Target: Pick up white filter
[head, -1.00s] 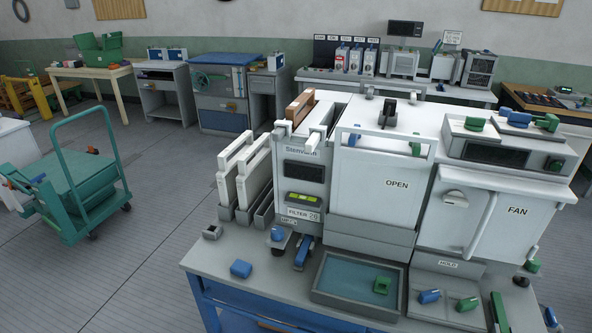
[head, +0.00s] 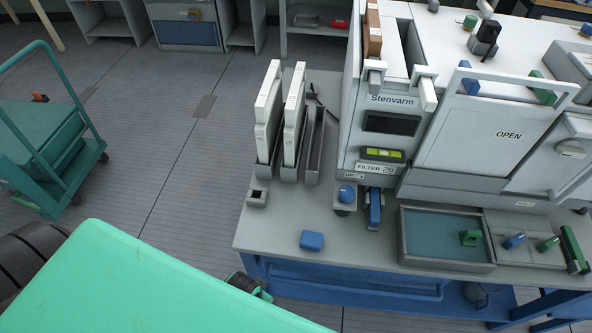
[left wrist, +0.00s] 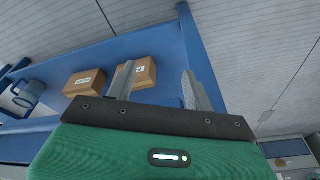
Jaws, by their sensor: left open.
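Two white filters, a left one (head: 266,115) and a right one (head: 293,115), stand upright side by side in grey slots of a holder (head: 288,173) at the left of the bench. A third slot to their right looks empty. In the head view my green left arm comes in at the lower left, in front of the bench and apart from the filters. My left gripper (left wrist: 158,82) shows in the left wrist view with its two fingers apart and nothing between them. No filter shows in that view. My right gripper is not in view.
The Stenvarm machine (head: 390,125) stands right of the filters, a brown filter (head: 373,35) in its top. A blue block (head: 312,240) and a blue-floored tray (head: 420,262) are on the bench front. Cardboard boxes (left wrist: 139,77) sit on the blue lower shelf. A teal cart (head: 50,140) is left.

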